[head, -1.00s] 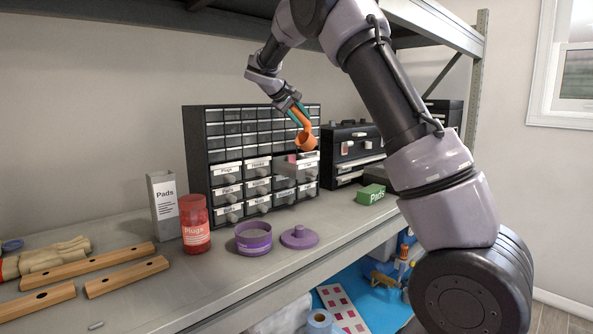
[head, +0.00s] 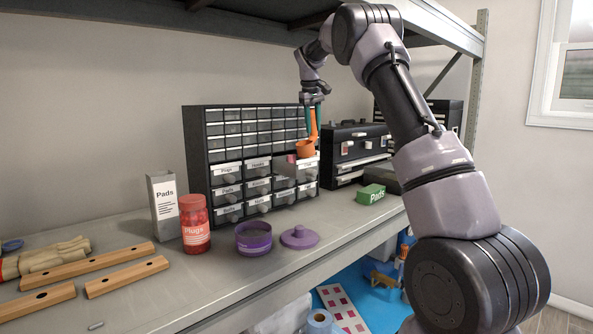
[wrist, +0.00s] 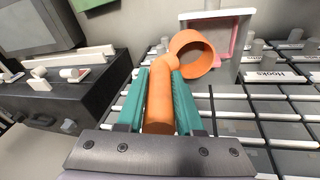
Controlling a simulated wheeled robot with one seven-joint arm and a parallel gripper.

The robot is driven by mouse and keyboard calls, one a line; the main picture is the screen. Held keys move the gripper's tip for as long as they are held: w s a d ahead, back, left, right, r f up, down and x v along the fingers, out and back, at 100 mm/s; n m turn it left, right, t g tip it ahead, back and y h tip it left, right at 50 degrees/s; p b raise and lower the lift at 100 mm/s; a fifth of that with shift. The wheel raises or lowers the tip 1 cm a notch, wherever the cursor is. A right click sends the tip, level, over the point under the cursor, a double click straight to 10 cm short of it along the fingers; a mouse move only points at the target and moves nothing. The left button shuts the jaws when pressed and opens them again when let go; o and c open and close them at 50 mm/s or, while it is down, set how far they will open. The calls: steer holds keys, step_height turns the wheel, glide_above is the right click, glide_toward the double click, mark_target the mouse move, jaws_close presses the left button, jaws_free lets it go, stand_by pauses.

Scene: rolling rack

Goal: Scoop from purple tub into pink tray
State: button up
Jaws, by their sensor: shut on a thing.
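My gripper (head: 313,120) points down in front of the drawer cabinet, its teal fingers shut on the handle of an orange scoop (head: 305,149). In the wrist view, the scoop (wrist: 193,54) has its round cup beside a pulled-out drawer (wrist: 215,17). Pink shows inside that drawer, which I take as the pink tray (wrist: 228,40); most of it is hidden. The purple tub (head: 253,245) stands open on the shelf, well below and left of my gripper, with greyish contents. Its purple lid (head: 299,238) lies to its right.
The cabinet (head: 196,150) has several labelled drawers. A red Plugs jar (head: 195,228) and a grey Pads box (head: 163,205) stand left of the tub. An upper shelf (head: 240,22) hangs overhead.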

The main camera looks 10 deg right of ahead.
jaws_close()
steer(key=shift+r, duration=3.5)
steer(key=shift+w+d+f+g+y, duration=0.1)
steer(key=shift+d+g+y, duration=0.25)
steer(key=shift+y, duration=0.35)
steer(key=shift+a+y, duration=0.15)
steer(key=shift+y, duration=0.25)
steer(key=shift+a+g+y, duration=0.2)
steer(key=shift+g+y, duration=0.1)
steer(key=shift+g, duration=0.05)
